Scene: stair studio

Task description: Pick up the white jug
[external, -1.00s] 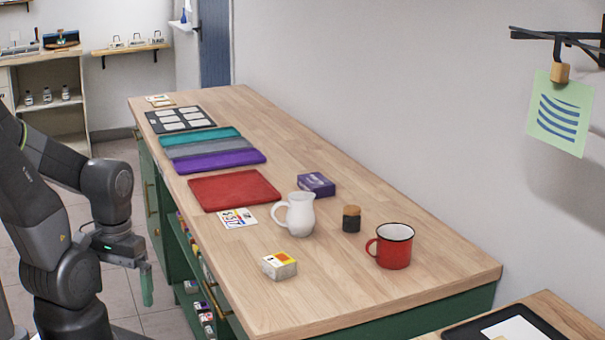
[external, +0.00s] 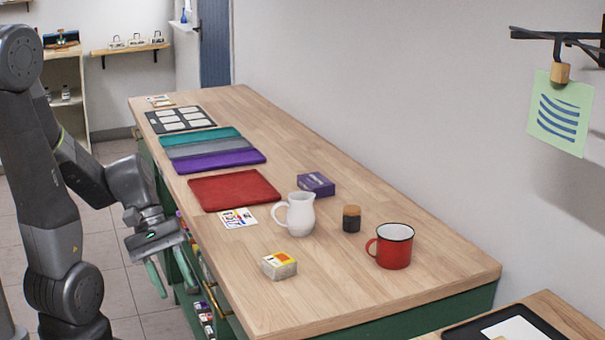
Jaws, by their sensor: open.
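The white jug (external: 299,215) stands upright on the wooden counter (external: 340,290), with its handle toward the left. My gripper (external: 172,278) is open and empty, with its two green-tipped fingers pointing down. It is off the counter's left edge, in front of the open shelves and left of the jug, well apart from it.
Near the jug are a purple box (external: 316,184), a small dark jar with a cork lid (external: 351,219), a red mug (external: 391,248), a small yellow-and-white box (external: 279,265) and a printed card (external: 238,218).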

